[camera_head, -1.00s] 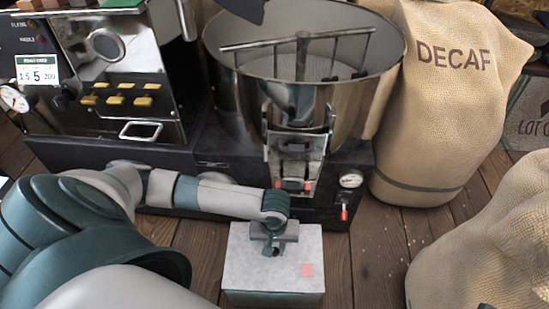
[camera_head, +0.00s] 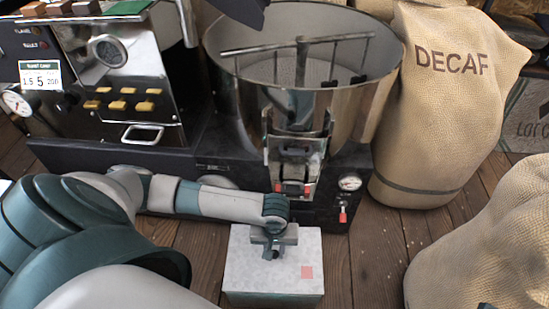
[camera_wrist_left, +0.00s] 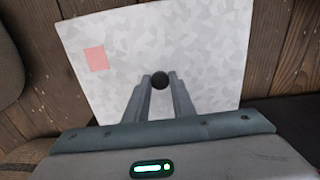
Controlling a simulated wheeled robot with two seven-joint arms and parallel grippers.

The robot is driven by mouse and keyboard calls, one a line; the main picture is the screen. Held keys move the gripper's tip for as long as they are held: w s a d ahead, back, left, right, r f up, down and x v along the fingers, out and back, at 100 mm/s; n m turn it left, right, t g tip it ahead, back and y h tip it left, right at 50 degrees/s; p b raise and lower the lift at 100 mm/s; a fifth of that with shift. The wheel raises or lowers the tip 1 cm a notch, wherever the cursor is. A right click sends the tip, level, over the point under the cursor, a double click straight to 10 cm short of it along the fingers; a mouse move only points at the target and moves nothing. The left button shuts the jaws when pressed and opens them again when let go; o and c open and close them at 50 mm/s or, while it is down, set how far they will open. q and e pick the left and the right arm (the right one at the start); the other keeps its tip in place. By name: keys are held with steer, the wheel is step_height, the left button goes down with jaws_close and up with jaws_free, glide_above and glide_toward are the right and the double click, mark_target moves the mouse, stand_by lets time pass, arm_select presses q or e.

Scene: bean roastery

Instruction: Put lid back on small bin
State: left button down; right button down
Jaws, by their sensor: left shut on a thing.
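The small bin (camera_head: 275,300) stands on the wooden floor in front of the roaster, its teal-grey side showing below the lid. The pale speckled lid (camera_head: 250,275) with a pink-red square near one corner lies on top of the bin; it fills much of the left wrist view (camera_wrist_left: 215,50). My left gripper (camera_head: 272,252) is above the lid's middle. In the left wrist view my left gripper (camera_wrist_left: 160,82) is shut on the lid's round dark knob (camera_wrist_left: 160,80). I cannot tell whether the lid is fully seated. My right gripper is not in view.
The roaster's round metal drum (camera_head: 310,110) and dark base stand close behind the bin. A control panel (camera_head: 120,75) is at back left. A DECAF sack (camera_head: 440,110) and another sack (camera_head: 490,240) stand right. Floor (camera_head: 385,245) between bin and sacks is clear.

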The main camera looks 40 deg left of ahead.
arm_select(q)
steer(key=shift+f+p, duration=0.5)
steer(key=shift+p, duration=1.45)
stand_by(2.5)
steer(key=c, duration=0.9)
jaws_free()
steer(key=shift+c, duration=0.2)
steer(key=shift+r, duration=0.1)
steer(key=shift+r+p, duration=2.9)
steer(key=shift+p, duration=0.95)
